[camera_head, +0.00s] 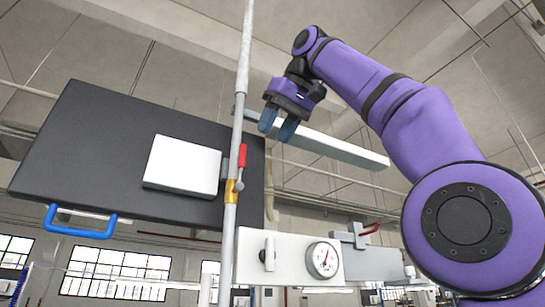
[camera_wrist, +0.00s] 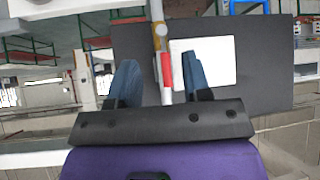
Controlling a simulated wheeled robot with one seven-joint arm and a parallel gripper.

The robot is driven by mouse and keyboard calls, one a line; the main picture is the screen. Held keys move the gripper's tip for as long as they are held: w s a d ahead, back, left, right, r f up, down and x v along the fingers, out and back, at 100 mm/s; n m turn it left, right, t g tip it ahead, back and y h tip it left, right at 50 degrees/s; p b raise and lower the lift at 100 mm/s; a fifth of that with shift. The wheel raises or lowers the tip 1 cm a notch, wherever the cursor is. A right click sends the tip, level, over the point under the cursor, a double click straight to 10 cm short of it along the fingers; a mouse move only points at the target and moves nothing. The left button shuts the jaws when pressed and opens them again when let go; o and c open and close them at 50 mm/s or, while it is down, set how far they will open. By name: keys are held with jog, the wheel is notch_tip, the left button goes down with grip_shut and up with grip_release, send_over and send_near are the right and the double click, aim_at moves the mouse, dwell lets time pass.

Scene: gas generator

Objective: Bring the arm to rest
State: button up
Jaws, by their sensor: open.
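My gripper (camera_head: 279,127) is at the end of my purple arm, in the upper middle of the head view. Its two blue fingers are apart with nothing between them. In the wrist view my gripper (camera_wrist: 156,80) points toward a valve with a red handle (camera_wrist: 167,72) on a vertical pipe (camera_wrist: 157,12). In the head view the red handle (camera_head: 242,156) stands upright beside the pipe (camera_head: 236,120), just below and left of the fingers. The fingers look apart from the handle, but the exact gap is hard to tell.
A dark panel (camera_head: 90,145) with a white box (camera_head: 183,166) and a blue handle (camera_head: 79,222) is at the left. A pressure gauge (camera_head: 322,260) sits on a white block below. A grey bar (camera_head: 330,145) runs behind my gripper. Open space lies above.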

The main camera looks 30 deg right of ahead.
dwell(0.7)
notch_tip(320, 180, down, 10)
jog(key=w+d+g, duration=0.1)
jog(key=w, duration=0.2)
jog(key=s+d+f+g, duration=0.1)
jog(key=s+f, duration=0.2)
jog(key=f, duration=1.2)
jog(key=s+d+f+m, duration=0.1)
jog(key=s+f, duration=0.3)
jog(key=f, duration=1.2)
jog(key=s+d+f+m+g+h, duration=0.1)
jog(key=s+d+f, duration=0.1)
jog(key=f, duration=1.3)
jog(key=shift+s+d+f+g, duration=0.15)
jog(key=shift+s+f+g, duration=0.2)
jog(key=shift+s, duration=0.4)
